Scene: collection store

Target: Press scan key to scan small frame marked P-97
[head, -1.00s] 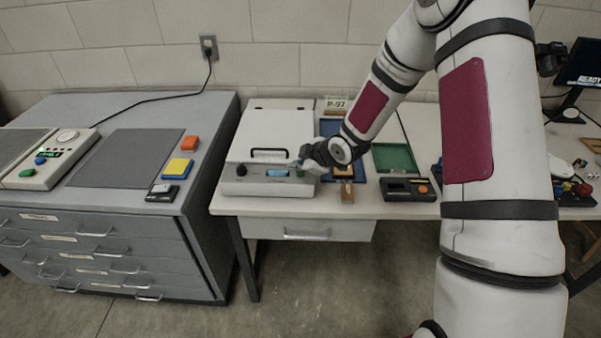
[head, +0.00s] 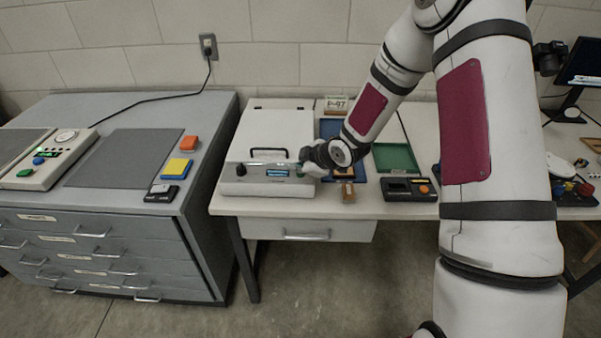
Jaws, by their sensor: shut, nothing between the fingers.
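A white flatbed scanner (head: 268,130) stands on the middle bench with its lid down. Its front has a black knob (head: 241,170), a lit blue display (head: 277,173) and, at the right, a green key (head: 300,171) partly covered by my gripper. My gripper (head: 304,171) is shut and empty, its tips at the key; I cannot tell whether the key is pushed in. A card reading P-97 (head: 337,104) stands behind the blue tray (head: 330,128). A small frame marked P-97 cannot be made out; the inside of the scanner is hidden.
A small brown block (head: 348,191) sits at the blue tray's front. A green tray (head: 395,158) and a black device with an orange button (head: 408,189) are to the right. A grey drawer cabinet (head: 110,250) stands left, with a control console (head: 48,160) on top.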

